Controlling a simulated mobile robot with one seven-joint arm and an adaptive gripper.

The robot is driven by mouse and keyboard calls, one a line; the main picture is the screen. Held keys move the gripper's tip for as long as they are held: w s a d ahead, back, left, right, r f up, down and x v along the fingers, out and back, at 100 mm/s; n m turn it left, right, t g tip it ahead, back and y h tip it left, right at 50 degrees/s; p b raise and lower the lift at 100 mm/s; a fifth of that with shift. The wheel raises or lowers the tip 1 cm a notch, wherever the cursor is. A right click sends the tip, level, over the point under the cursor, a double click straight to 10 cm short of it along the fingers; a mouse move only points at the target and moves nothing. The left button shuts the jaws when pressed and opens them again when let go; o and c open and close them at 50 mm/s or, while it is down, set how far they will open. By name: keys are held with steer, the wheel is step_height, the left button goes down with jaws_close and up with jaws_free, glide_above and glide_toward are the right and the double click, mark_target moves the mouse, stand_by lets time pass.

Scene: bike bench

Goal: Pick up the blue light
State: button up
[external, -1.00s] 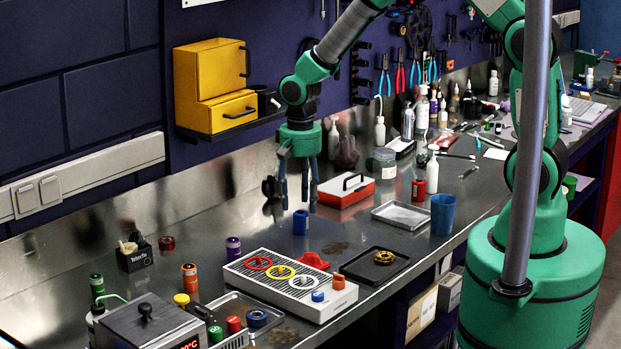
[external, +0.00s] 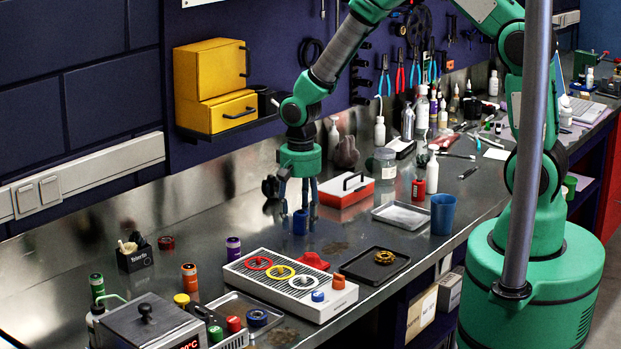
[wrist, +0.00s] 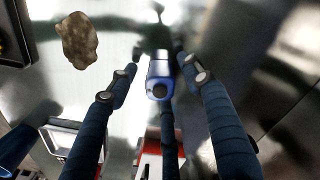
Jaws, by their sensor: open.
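The blue light (external: 300,224), a small short cylinder, stands on the steel bench below my gripper (external: 299,208). The fingers partly cover the light in the external view.
A red toolbox (external: 346,190) stands close behind right, with a metal tray (external: 401,216) and a blue cup (external: 443,214) further right. A white rack with coloured rings (external: 276,293) and a black tray (external: 361,274) lie in front. The bench to the left is mostly clear.

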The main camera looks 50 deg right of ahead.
mark_target(301, 211)
stand_by(0.4)
jaws_close()
steer(key=shift+r, duration=0.1)
steer(key=shift+r, duration=0.35)
step_height(301, 211, up, 3)
steer(key=shift+r+p, duration=0.1)
steer(key=shift+p, duration=0.2)
steer(key=s+d, duration=0.1)
steer(key=s, duration=0.4)
steer(key=s+d, duration=0.1)
steer(key=s, duration=0.4)
steer(key=s+d+r, duration=0.1)
steer(key=s, duration=0.4)
steer(key=shift+s+p, duration=0.3)
steer(key=shift+s, duration=0.05)
